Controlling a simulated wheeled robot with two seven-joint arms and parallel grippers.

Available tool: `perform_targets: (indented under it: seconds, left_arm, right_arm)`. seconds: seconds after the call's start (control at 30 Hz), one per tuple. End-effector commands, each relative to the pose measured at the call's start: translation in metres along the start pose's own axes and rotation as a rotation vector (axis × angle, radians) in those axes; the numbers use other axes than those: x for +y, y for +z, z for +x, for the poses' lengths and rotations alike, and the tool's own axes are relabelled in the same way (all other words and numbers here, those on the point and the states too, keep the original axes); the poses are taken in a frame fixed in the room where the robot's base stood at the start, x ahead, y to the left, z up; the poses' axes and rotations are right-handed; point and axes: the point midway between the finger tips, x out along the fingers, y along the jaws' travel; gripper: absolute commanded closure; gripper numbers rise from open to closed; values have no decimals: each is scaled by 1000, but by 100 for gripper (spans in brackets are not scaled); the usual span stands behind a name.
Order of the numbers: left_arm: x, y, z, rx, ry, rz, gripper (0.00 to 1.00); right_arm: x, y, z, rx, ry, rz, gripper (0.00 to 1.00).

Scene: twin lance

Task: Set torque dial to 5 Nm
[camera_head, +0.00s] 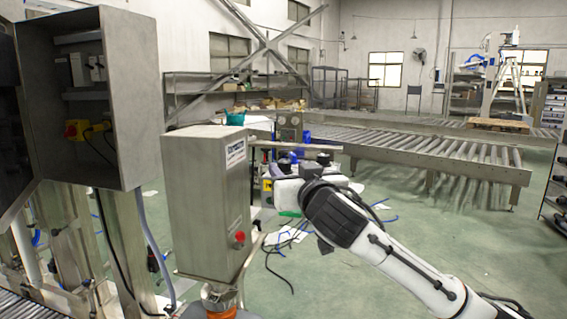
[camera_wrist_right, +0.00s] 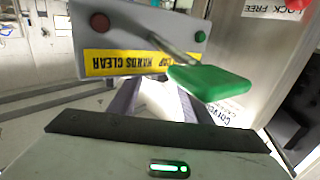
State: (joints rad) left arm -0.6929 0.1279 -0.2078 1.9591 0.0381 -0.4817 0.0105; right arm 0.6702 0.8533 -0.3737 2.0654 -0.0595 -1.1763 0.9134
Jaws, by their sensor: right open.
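I cannot make out a torque dial or a 5 Nm mark in either view. My right gripper (camera_wrist_right: 157,103) is open in the right wrist view, its two fingers apart with nothing seen between them. A green paddle on a metal lever (camera_wrist_right: 212,82) overlaps the finger on the right in that view; I cannot tell if they touch. Behind it is a grey box (camera_wrist_right: 140,25) with a red and a green button and a yellow hands-clear label. In the head view my right gripper (camera_head: 285,190) is partly hidden by my wrist. My left gripper is not in view.
A steel box (camera_head: 205,190) with a red button (camera_head: 239,238) stands left of my right arm. An open electrical cabinet (camera_head: 125,110) is further left. A roller conveyor (camera_head: 430,155) runs behind. Cables and papers lie on the green floor, which is mostly clear at right.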

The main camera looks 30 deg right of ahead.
Motion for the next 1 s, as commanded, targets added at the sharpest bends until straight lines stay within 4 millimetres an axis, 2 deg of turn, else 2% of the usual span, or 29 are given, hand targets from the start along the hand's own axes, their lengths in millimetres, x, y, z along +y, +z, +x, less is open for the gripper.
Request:
perform_targets:
  seconds: [0.1, 0.27, 0.63, 0.9, 1.0]
  left_arm:
    - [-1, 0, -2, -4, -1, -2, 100]
    - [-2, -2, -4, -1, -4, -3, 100]
    - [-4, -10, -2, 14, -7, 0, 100]
    - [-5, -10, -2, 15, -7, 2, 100]
    - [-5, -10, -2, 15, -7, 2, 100]
  right_arm:
    - [0, -2, 21, 0, 2, 0, 56]
    - [0, -1, 38, -1, 0, 0, 56]
    - [-1, 0, 44, 0, -2, 1, 56]
    - [-1, 0, 43, 0, -1, 1, 97]
    - [-1, 0, 43, 0, 1, 1, 97]
